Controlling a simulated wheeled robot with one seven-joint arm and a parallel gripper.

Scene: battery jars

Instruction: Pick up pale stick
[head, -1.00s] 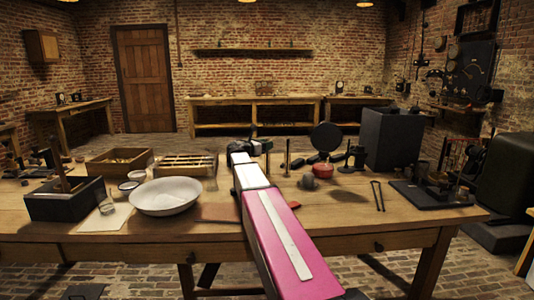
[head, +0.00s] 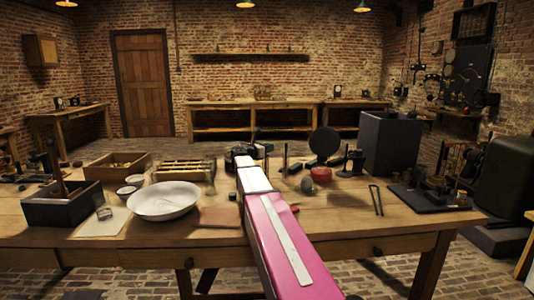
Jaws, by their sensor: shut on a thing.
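My gripper (head: 243,154) is a small dark shape at the far end of my arm, above the back part of the workbench (head: 345,213). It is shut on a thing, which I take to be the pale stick. My own arm hides most of the jaws, and I cannot make out the stick itself. A shallow wooden tray (head: 184,170) with pale strips lies to the left of the gripper.
A white bowl (head: 164,200), a wooden box (head: 117,167) and a dark box (head: 62,205) stand left. A red round object (head: 321,174), a dark disc on a stand (head: 324,145) and a large dark box (head: 389,140) stand right. The front right of the bench is mostly clear.

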